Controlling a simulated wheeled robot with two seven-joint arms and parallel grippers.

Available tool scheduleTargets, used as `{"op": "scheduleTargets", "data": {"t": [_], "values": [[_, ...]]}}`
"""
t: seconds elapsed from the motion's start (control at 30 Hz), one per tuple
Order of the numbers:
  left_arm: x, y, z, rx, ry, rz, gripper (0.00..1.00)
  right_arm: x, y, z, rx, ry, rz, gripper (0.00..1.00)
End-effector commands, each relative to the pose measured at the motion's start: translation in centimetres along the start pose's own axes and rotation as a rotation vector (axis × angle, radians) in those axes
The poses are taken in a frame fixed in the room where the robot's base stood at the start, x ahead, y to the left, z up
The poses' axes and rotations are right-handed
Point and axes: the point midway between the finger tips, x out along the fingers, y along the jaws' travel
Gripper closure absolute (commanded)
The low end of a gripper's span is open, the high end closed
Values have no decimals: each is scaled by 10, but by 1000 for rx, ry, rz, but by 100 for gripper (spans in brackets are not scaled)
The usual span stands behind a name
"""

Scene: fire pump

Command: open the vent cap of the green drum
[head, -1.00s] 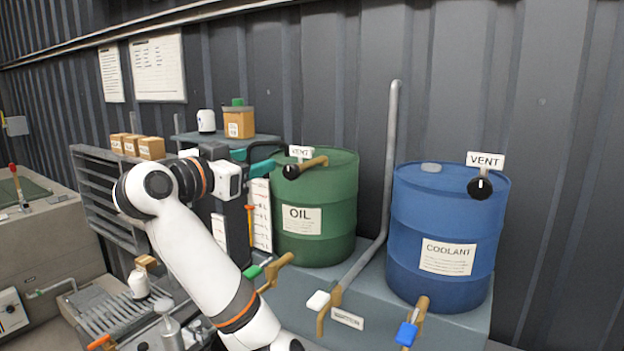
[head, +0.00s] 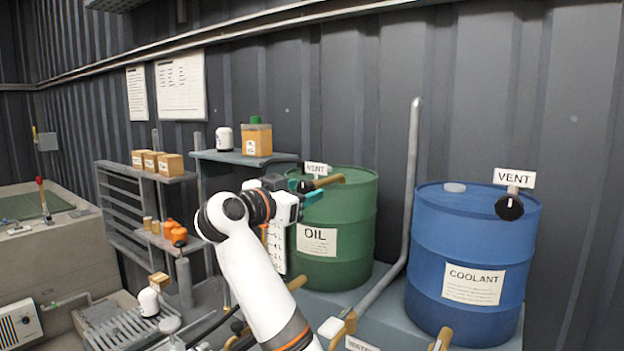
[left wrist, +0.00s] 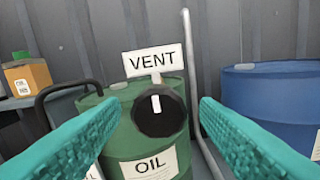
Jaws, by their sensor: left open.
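The green drum (head: 352,232) labelled OIL stands on a grey plinth. Its black round vent cap (left wrist: 160,113) has an upright white mark and sits below a white VENT sign (left wrist: 155,61). In the head view the cap (head: 306,186) is partly hidden by my left gripper (head: 304,194). In the left wrist view, the teal fingers of the left gripper (left wrist: 160,125) are open and spread to either side of the cap, with gaps visible on both sides. Nothing is held. My right gripper is out of view.
The blue COOLANT drum (head: 468,250) with its own black vent cap (head: 509,207) stands to the right. A grey pipe (head: 411,170) rises between the drums. A shelf (head: 225,156) with an orange container (head: 257,138) stands behind on the left.

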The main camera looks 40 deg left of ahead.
Motion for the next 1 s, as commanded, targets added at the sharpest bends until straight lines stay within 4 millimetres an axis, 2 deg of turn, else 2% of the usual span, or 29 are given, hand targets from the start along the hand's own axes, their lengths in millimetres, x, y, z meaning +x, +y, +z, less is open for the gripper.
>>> {"op": "scheduleTargets", "data": {"t": [0.03, 0.1, 0.23, 0.63, 0.9, 1.0], "values": [[10, 0, 4, -4, 1, -5, 44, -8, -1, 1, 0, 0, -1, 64], [21, 0, 3, -3, 0, -4, 44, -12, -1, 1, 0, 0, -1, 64], [34, 0, 2, -2, 0, -2, 44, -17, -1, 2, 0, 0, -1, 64], [42, 0, 0, 0, -1, 0, 44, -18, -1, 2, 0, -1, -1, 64], [41, 0, 0, 0, -1, 0, 88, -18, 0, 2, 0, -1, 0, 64], [41, 0, 0, -1, -1, 0, 89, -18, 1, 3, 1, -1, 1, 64]]}}
